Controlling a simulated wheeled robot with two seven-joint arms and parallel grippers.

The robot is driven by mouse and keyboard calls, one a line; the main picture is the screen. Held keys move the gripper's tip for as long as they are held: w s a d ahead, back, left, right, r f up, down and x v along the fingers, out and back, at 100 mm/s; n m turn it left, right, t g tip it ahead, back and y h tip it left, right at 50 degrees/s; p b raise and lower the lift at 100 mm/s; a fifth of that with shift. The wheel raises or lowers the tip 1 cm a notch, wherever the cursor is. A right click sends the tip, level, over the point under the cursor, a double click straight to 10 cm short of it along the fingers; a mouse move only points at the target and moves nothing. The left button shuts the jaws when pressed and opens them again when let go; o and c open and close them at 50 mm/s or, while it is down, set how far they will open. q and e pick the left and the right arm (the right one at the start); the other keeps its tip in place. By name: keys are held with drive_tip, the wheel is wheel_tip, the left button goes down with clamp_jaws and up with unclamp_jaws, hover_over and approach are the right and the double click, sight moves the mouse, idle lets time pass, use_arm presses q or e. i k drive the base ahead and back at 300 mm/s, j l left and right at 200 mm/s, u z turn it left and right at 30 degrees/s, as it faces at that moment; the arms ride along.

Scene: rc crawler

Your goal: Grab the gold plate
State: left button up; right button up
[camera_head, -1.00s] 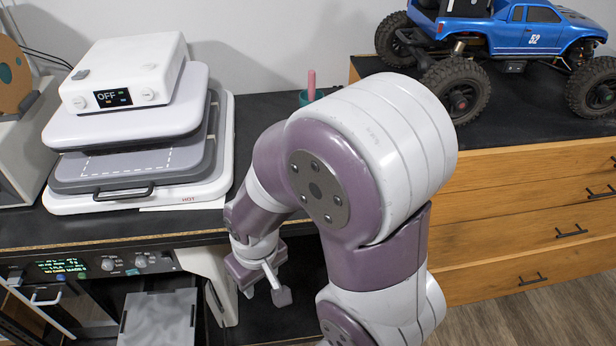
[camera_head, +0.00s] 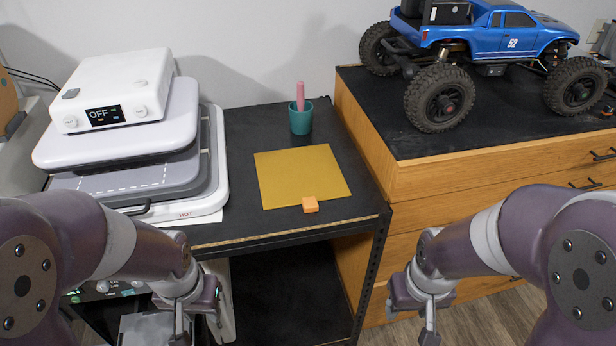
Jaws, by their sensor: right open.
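A thin, square gold plate (camera_head: 300,170) lies flat on the black tabletop in the middle of the head view. A small orange block (camera_head: 310,205) sits at its front edge. My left gripper (camera_head: 199,322) is low in front of the table, to the left of the plate and apart from it; its fingers look spread and empty. My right gripper (camera_head: 410,320) is open and empty, in front of the wooden drawers and to the right of the plate. Neither gripper touches the plate.
A white heat press (camera_head: 115,105) stands on the left of the table. A teal cup (camera_head: 300,119) with a pink-handled tool is behind the plate. A higher wooden drawer unit (camera_head: 470,183) with a blue crawler truck (camera_head: 510,38) on it borders the table's right side.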

sight(306, 176)
drive_tip(key=z, duration=0.6)
drive_tip(key=j+z, duration=0.9)
drive_tip(key=j, duration=0.15)
drive_tip(key=k+j+z, duration=0.2)
drive_tip(key=j+z, duration=0.25)
